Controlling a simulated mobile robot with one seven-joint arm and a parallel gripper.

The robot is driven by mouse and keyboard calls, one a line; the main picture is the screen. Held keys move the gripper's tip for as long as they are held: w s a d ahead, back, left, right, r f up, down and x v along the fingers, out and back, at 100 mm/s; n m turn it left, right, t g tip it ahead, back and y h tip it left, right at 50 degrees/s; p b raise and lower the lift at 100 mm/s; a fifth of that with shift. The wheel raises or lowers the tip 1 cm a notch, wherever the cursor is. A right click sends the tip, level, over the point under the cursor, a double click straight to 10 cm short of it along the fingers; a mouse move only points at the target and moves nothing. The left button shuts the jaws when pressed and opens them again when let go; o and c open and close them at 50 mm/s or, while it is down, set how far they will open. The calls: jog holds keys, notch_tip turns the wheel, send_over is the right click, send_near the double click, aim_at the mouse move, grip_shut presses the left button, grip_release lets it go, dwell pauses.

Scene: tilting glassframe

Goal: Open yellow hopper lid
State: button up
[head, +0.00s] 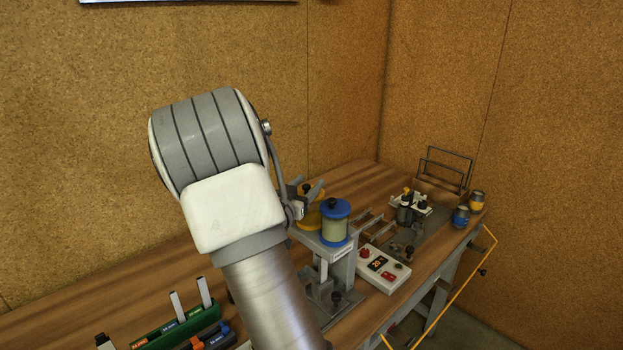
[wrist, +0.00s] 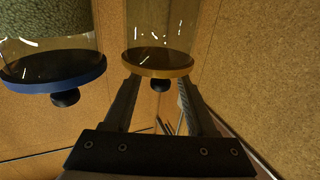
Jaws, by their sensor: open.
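The yellow hopper lid (wrist: 158,66) caps a clear, empty-looking cylinder in the wrist view, and a black knob (wrist: 160,85) projects from it. My gripper (wrist: 158,92) is open, with one finger on each side of the knob in the picture. I cannot tell whether the fingers touch the knob or the lid. In the head view the yellow hopper (head: 311,218) is partly hidden behind my gripper (head: 306,197) and my arm. The lid sits on its cylinder.
A blue-lidded hopper (head: 335,221) with pale green contents stands close to the right of the yellow one; it is at left in the wrist view (wrist: 55,72). A control box (head: 383,269), jars (head: 461,216) and a wire rack (head: 446,170) stand further right. Cork walls back the workbench.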

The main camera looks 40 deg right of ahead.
jog(key=shift+x, duration=1.35)
grip_shut()
dwell(0.4)
